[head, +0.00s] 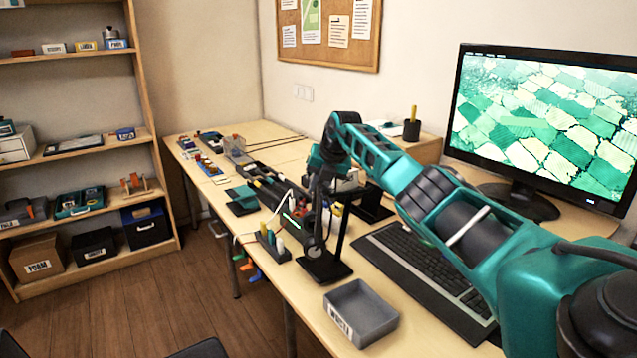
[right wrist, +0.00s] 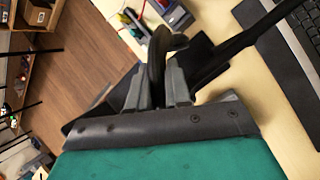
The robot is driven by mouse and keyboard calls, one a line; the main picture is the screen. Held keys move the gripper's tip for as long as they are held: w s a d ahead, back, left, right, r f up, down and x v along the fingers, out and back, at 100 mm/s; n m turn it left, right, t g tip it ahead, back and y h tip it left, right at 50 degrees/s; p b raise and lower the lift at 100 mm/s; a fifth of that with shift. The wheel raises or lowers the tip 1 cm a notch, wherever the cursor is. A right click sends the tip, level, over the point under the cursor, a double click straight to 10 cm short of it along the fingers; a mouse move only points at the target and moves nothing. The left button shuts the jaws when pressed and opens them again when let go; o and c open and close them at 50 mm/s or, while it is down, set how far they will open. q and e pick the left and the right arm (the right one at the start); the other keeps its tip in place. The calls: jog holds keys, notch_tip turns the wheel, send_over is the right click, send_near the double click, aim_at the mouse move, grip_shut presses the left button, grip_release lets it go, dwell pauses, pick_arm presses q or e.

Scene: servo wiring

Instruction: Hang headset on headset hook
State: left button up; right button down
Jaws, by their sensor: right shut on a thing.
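My right gripper (head: 320,186) is over the desk beside a black stand, whose flat base (head: 325,266) rests near the desk's front edge. The stand's thin upright is the headset hook (head: 343,218). In the right wrist view the two grey fingers (right wrist: 158,88) are shut on the black curved band of the headset (right wrist: 160,48). The hook's dark pole (right wrist: 247,45) runs to the right of the fingers there. A dark round part of the headset hangs below the gripper in the head view. Whether the band touches the hook cannot be told. My left gripper is not in view.
A grey bin (head: 361,312) stands in front of the stand, and a black keyboard (head: 428,268) lies to its right. A monitor (head: 545,130) stands behind. Wiring parts and small devices crowd the desk to the left of the stand.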

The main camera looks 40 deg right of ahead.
jog(key=shift+s+d+f+g, duration=0.15)
jog(key=shift+s+f, duration=0.15)
jog(key=shift+f, duration=0.3)
jog(key=shift+s+d+f+g, duration=0.15)
jog(key=shift+s+f, duration=0.15)
jog(key=shift+f, duration=0.3)
jog(key=c, duration=1)
grip_release()
jog(key=shift+s+r, duration=0.2)
jog(key=shift+r, duration=0.45)
jog(key=v, duration=0.8)
jog(key=w+v, duration=0.1)
jog(key=v, duration=0.4)
jog(key=shift+a+r+p, duration=0.35)
